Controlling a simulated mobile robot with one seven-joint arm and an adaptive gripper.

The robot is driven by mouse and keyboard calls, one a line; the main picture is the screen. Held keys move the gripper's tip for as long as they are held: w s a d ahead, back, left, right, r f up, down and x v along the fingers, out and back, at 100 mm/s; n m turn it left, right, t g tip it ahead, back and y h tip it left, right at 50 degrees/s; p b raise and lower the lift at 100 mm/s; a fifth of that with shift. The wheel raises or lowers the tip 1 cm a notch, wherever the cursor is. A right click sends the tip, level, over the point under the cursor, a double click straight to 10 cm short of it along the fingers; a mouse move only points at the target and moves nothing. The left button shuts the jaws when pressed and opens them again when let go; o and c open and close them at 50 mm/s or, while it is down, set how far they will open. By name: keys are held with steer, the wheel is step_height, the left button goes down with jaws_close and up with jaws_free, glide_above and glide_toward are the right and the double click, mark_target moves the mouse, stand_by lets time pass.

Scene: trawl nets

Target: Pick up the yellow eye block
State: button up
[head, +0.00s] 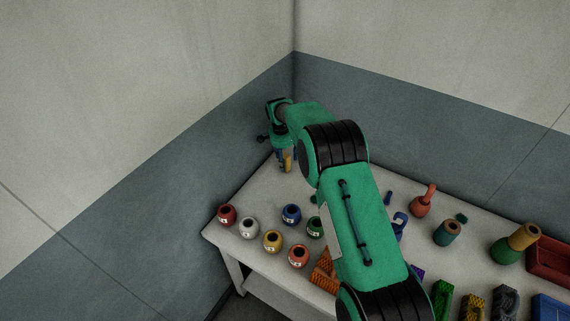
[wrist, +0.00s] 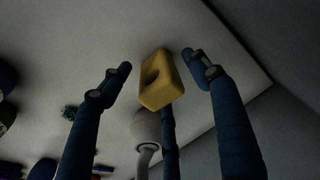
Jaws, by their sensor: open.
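The yellow eye block (wrist: 172,90), a chunky block with a round hole in it, is in the middle of the wrist view. It stands between the two dark blue fingers of my gripper (wrist: 156,61), which is open, with a gap on each side. In the head view, my gripper (head: 285,155) is low over the far corner of the table, and a yellow piece of the block (head: 288,164) shows beside the fingers. The rest of it is hidden there by the fingers.
The pale table (head: 262,193) also holds red (head: 227,221), blue (head: 291,220) and other round pots at front left. An orange handled piece (head: 420,206) and a red tray (head: 552,262) are at right. In the wrist view, a whitish rounded thing (wrist: 147,128) is just below the block. Walls border the corner.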

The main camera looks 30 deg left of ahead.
mark_target(285, 154)
jaws_close()
stand_by(0.3)
steer(key=shift+r, duration=0.2)
steer(key=shift+r+p, duration=0.35)
steer(key=shift+r, duration=1.25)
steer(key=s+d+r+p, duration=0.1)
steer(key=s+d, duration=0.9)
steer(key=s, duration=0.1)
steer(key=shift+s+d+r, duration=0.25)
steer(key=shift+s+d, duration=0.15)
